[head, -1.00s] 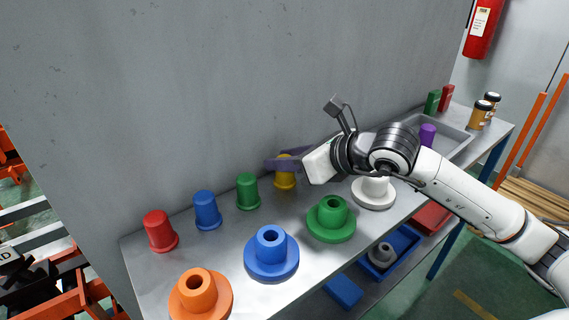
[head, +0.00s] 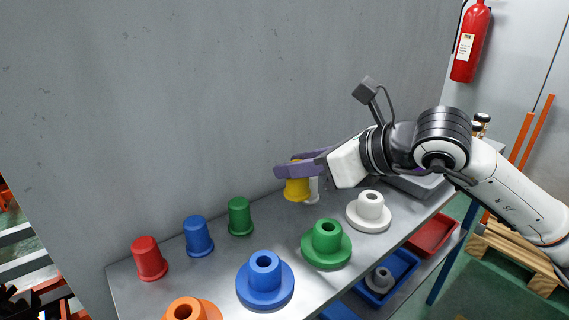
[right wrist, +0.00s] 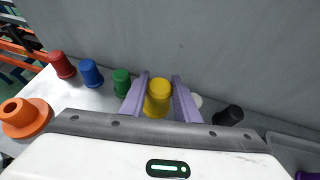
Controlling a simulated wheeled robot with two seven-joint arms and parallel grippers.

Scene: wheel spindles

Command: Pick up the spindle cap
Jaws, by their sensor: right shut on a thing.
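My right gripper (head: 297,170) has purple fingers and is shut on the yellow spindle cap (head: 297,190). The cap is upright and appears held slightly above the table, partly in front of a white cap (head: 313,190). In the right wrist view the yellow cap (right wrist: 158,98) sits between the two fingers. Red (head: 150,259), blue (head: 199,236) and green (head: 240,216) caps stand in a row to the left. My left gripper is not in view.
Flanged spindles stand along the front: orange (head: 190,309), blue (head: 265,281), green (head: 326,244) and white (head: 369,211). A black cap (right wrist: 229,115) stands right of the gripper in the right wrist view. The grey wall (head: 180,100) rises close behind the caps.

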